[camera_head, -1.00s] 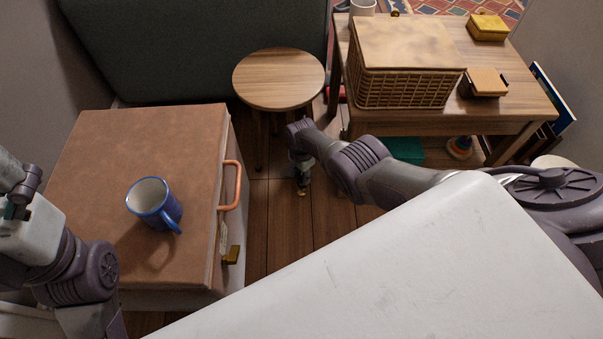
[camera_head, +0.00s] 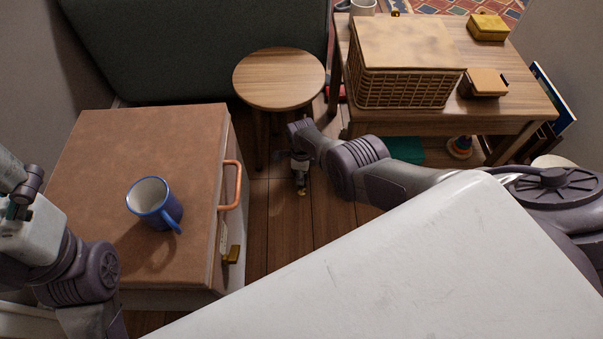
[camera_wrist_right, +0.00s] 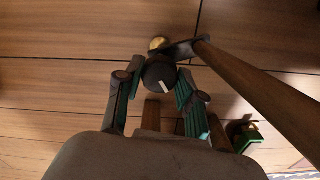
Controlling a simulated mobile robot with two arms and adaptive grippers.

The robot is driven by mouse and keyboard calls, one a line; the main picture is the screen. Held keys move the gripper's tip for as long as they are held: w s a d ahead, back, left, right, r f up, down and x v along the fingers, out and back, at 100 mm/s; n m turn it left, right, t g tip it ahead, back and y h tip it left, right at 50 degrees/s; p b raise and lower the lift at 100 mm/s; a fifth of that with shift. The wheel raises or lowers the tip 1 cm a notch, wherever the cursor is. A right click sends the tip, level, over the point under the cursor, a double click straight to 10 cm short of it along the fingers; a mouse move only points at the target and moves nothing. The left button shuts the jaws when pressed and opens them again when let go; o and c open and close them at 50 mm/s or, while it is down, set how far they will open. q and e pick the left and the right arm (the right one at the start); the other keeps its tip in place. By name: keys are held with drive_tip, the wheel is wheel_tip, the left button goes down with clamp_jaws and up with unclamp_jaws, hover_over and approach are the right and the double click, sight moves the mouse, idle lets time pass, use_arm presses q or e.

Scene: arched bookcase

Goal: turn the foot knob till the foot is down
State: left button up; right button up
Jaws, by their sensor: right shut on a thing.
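The foot knob (camera_wrist_right: 158,74) is dark and round with a white mark, between the fingers in the right wrist view. My right gripper (camera_wrist_right: 155,85) is shut on it, with its green-lined fingers on both sides. A small brass-coloured foot (camera_wrist_right: 157,43) shows just beyond the knob, over the floorboards; I cannot tell whether it touches the floor. A dark bracket joins a long wooden leg (camera_wrist_right: 255,90) beside the knob. In the head view my right gripper (camera_head: 300,181) points down near the floor; the knob is hidden there. My left gripper (camera_head: 12,208) is partly seen at the left edge.
A round stool (camera_head: 279,78) stands behind my right gripper. A wooden table (camera_head: 505,95) with a wicker basket (camera_head: 405,85) is at right. A brown-topped cabinet (camera_head: 110,150) carries a blue mug (camera_head: 155,203). Bare floor (camera_head: 275,225) lies between.

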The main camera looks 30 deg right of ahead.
drive_tip(key=shift+d+m, duration=0.1)
drive_tip(key=shift+m, duration=2.1)
drive_tip(key=o, duration=1.2)
drive_tip(key=shift+c, duration=0.2)
drive_tip(key=shift+w+r, duration=0.1)
drive_tip(key=shift+r, duration=0.6)
wheel_tip(320, 180, up, 11)
drive_tip(key=shift+f, duration=0.2)
